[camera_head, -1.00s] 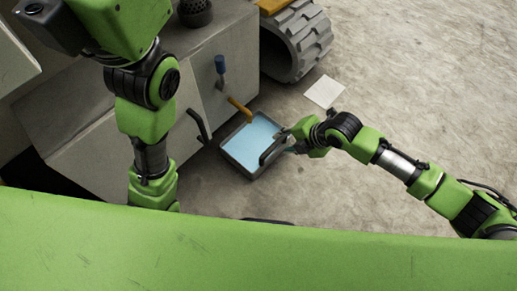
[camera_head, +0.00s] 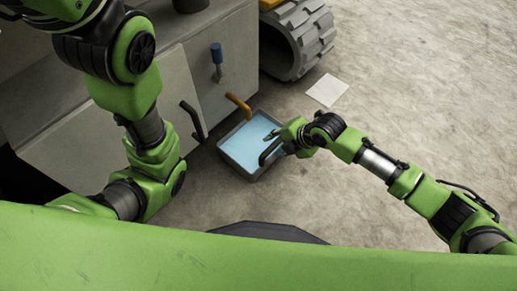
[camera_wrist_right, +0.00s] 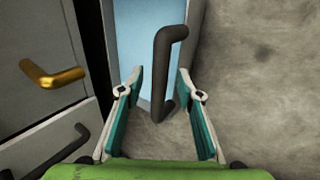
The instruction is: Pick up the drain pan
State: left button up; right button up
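The drain pan (camera_head: 233,150) is a grey rectangular tray on the floor with light blue liquid or lining inside. It has a dark bar handle on its right side. In the right wrist view the pan's blue inside (camera_wrist_right: 138,36) is ahead and its handle (camera_wrist_right: 161,75) stands between my fingers. My right gripper (camera_head: 271,143) is at the pan's right side. In the wrist view its fingers (camera_wrist_right: 158,82) are spread on either side of the handle, with gaps. My left arm (camera_head: 150,140) bends down at the left; its gripper is not in view.
A grey cabinet (camera_head: 165,90) stands left of the pan, with a dark handle (camera_head: 193,121), a blue-handled valve (camera_head: 217,60) and an orange spout (camera_head: 238,103). A tracked wheel (camera_head: 298,40) is behind. A white sheet (camera_head: 327,90) lies on otherwise clear floor at right.

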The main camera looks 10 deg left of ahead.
grip_shut()
jog(key=shift+w+a, duration=0.1)
dwell(0.3)
jog(key=shift+r, duration=0.15)
